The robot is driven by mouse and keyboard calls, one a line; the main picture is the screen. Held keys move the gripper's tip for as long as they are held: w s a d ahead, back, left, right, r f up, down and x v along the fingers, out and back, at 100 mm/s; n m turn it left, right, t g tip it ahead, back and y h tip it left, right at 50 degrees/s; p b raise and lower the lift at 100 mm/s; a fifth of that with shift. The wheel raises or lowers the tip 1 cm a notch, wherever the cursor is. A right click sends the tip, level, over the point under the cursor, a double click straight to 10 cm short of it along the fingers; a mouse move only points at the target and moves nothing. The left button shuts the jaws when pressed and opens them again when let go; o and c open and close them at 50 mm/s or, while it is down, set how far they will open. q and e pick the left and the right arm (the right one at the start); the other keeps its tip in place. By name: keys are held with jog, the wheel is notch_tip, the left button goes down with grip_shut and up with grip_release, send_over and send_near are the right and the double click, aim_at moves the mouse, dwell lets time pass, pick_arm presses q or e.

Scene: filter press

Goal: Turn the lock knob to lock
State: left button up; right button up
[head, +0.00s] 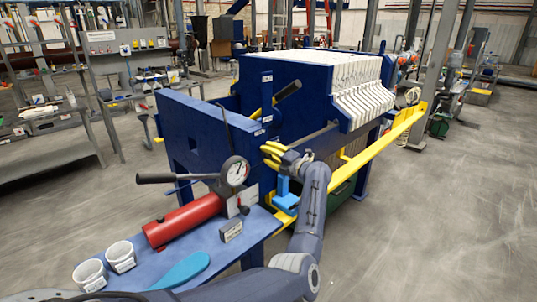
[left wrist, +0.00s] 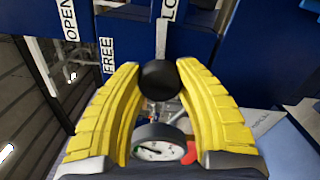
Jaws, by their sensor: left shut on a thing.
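The lock knob (left wrist: 160,80) is a black ball on a pale stem in the left wrist view. My left gripper (head: 272,152) has yellow fingers and is at the side of the blue filter press (head: 190,125). In the left wrist view its fingers are closed on both sides of the ball. In the head view the knob is hidden by the gripper. White labels reading OPEN (left wrist: 68,18), FREE (left wrist: 108,55) and LO, cut off by the picture edge (left wrist: 169,9), are on the blue panel. My right gripper is not in view.
A yellow rail (head: 375,140) runs right of the gripper. Two white cups (head: 120,256) sit at front left. Open floor lies to the right.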

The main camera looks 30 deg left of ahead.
pick_arm(q)
jog(key=shift+s+f+m, duration=0.1)
jog(key=shift+f+m, duration=0.1)
jog(key=shift+m, duration=0.4)
jog(key=o, duration=1.3)
jog(key=shift+a+r, duration=0.1)
jog(key=shift+r, duration=0.05)
jog(key=shift+v, duration=3.8)
